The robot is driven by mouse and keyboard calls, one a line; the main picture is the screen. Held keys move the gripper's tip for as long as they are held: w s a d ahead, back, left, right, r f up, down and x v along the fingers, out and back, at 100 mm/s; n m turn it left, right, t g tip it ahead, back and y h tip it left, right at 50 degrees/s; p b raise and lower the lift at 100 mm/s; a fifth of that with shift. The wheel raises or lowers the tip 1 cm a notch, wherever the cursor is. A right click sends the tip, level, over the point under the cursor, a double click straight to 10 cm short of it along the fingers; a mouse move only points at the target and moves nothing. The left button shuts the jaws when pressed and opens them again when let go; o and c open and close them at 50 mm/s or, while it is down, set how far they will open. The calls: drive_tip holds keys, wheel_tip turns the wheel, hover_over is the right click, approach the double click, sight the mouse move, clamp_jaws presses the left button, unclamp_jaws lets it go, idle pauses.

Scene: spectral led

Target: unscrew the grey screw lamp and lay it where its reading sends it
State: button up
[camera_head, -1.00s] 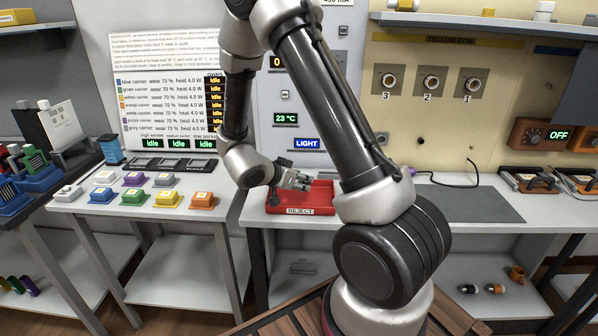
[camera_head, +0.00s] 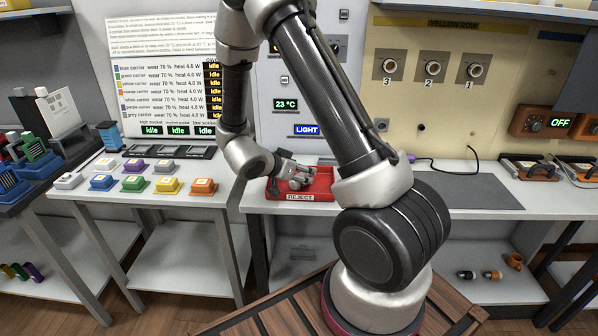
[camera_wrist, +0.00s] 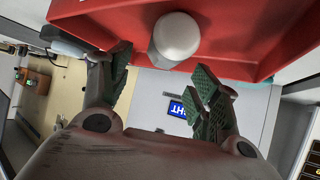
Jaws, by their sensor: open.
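A pale lamp with a rounded white end (camera_wrist: 176,36) is at the red reject tray (camera_wrist: 232,62) in the wrist view. It is ahead of my gripper (camera_wrist: 161,84) and apart from both fingers. My gripper is open, with nothing between its pads. In the head view my gripper (camera_head: 298,179) is low over the reject tray (camera_head: 300,197), and the lamp cannot be told from the fingers there. I cannot tell whether this is the grey screw lamp. Another pale rounded thing (camera_wrist: 68,46) shows beside the left finger in the wrist view.
Coloured carriers (camera_head: 169,185) stand on the left table. Three numbered sockets (camera_head: 432,68) are on the yellow wall. A dark mat (camera_head: 465,190) lies clear to the right. Small lamps (camera_head: 491,274) and an orange mug (camera_head: 515,261) sit on the lower shelf.

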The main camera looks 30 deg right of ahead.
drive_tip(key=v, duration=1.2)
drive_tip(key=shift+f, duration=0.1)
